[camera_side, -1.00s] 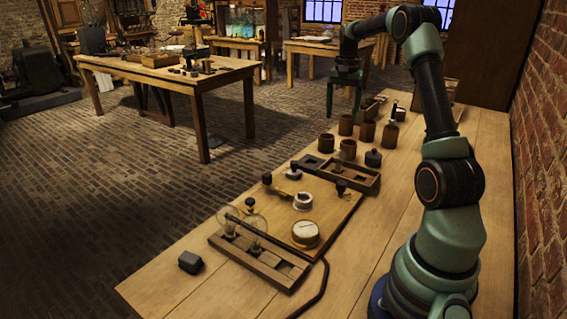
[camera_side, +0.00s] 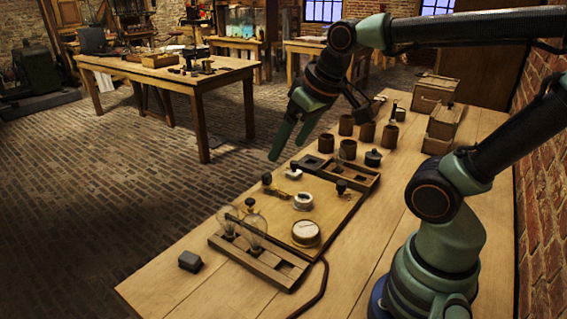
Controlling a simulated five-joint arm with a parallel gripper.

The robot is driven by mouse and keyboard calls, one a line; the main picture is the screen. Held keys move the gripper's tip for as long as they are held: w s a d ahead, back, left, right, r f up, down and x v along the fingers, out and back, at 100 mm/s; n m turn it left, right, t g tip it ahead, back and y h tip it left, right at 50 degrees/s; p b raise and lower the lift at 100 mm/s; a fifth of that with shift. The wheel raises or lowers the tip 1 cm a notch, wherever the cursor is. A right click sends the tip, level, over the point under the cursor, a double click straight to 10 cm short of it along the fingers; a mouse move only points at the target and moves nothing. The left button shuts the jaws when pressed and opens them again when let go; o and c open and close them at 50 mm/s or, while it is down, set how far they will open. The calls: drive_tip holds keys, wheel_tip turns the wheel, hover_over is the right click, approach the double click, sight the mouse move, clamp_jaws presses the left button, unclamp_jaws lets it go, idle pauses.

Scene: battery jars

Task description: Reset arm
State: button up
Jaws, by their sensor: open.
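My gripper (camera_side: 315,138) hangs in the air above the far left edge of the workbench (camera_side: 395,235), pointing down. Its green fingers are spread apart with nothing visible between them. Several brown jars (camera_side: 346,124) stand on the bench just behind and to the right of it. A wooden board (camera_side: 330,222) with a round dial gauge (camera_side: 306,233) lies nearer the camera, below the gripper. My arm reaches across the upper right of the view.
A wooden rack (camera_side: 262,262) holds two glass bulbs (camera_side: 253,229) at the front. A small black block (camera_side: 190,262) sits near the left edge. A compartment tray (camera_side: 360,182) holds small parts. Wooden boxes (camera_side: 433,92) stand at the back. The bench's right side is fairly clear.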

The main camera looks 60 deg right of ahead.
drive_tip(key=shift+s+a+f+n, duration=0.5)
drive_tip(key=shift+s+a, duration=0.1)
drive_tip(key=shift+a, duration=0.2)
